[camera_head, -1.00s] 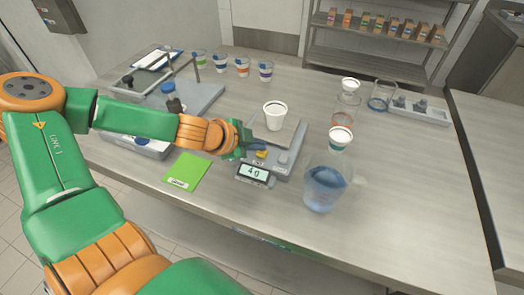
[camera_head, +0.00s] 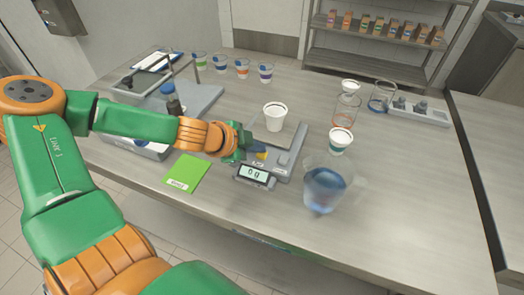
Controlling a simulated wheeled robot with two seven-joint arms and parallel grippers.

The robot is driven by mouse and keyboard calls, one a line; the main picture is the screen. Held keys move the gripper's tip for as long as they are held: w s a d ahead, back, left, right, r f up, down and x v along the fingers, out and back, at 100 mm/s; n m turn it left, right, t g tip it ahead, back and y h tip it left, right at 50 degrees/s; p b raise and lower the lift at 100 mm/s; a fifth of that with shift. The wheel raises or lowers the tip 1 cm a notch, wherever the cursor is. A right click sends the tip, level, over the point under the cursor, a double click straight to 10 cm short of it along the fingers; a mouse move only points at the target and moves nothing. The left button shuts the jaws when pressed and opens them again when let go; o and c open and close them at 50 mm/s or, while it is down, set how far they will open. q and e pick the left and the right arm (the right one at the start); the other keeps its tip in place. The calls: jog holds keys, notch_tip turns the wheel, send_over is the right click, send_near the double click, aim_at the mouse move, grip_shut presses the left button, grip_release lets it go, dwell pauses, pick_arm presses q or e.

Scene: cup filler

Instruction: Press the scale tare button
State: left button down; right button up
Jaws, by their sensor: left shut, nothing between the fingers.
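A yellow button (camera_head: 261,156) shows on the scale just behind the display. My left gripper (camera_head: 254,154) is shut and empty, with its fingertips low over the scale, right beside the yellow button. I cannot tell whether the fingertips touch it. My right gripper is not in view.
A clear pitcher of blue liquid (camera_head: 324,188) stands right of the scale. A green card (camera_head: 186,172) lies to the left. Cups stand at the right, including one with a teal band (camera_head: 340,140). A grey weight holder (camera_head: 417,112) lies farther back. The front right of the table is clear.

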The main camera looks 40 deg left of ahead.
aim_at(258, 155)
pick_arm(q)
jog(key=shift+r+p, duration=0.5)
jog(key=shift+r, duration=0.2)
notch_tip(258, 155, up, 5)
jog(key=p, duration=0.5)
jog(key=shift+r, duration=0.15)
